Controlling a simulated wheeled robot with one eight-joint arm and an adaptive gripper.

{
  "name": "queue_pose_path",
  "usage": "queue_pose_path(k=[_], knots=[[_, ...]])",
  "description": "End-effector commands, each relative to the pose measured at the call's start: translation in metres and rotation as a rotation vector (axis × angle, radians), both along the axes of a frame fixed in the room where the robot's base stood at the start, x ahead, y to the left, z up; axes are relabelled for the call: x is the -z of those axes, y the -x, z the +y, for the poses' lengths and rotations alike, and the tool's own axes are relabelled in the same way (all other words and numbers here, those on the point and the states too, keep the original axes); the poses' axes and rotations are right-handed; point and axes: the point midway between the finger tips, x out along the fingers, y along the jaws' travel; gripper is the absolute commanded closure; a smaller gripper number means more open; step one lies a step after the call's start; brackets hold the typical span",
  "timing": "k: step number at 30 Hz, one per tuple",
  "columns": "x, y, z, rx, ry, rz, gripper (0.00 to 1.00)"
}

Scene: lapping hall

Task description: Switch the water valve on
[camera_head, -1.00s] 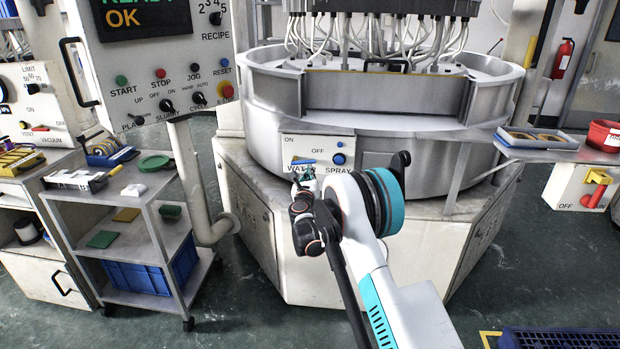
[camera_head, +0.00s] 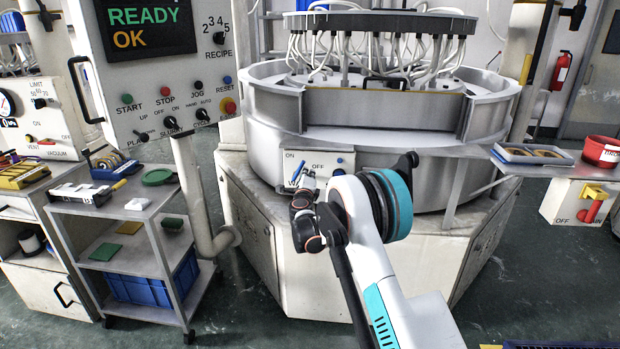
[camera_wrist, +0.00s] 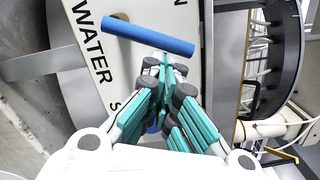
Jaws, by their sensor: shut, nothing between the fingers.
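The blue bar handle of the water valve (camera_head: 298,172) is on a white panel (camera_head: 327,158) at the front of the round machine. In the wrist view the handle (camera_wrist: 148,36) lies roughly crosswise to the word WATER and is in full view. My gripper (camera_head: 308,180) is in front of the panel, just right of the handle. In the wrist view my gripper (camera_wrist: 168,72) has its teal fingers shut and empty, tips just below the handle. I cannot tell if they touch it.
A blue spray knob (camera_head: 338,172) sits right of the valve, partly hidden by my arm. A control box (camera_head: 150,80) hangs at the upper left. A shelf cart (camera_head: 120,215) stands at the left, a side table (camera_head: 570,168) at the right. Floor shows between cart and machine.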

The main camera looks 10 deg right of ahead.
Motion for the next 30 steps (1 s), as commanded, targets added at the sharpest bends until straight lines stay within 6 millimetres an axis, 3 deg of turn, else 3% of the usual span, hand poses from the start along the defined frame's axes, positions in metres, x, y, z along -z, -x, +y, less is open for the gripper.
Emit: queue_pose_path(k=[12, 30], knots=[[-0.016, -0.005, 0.015, -0.001, 0.296, 0.096, 1.00], [-0.020, -0.007, 0.022, -0.001, 0.290, 0.094, 1.00]])
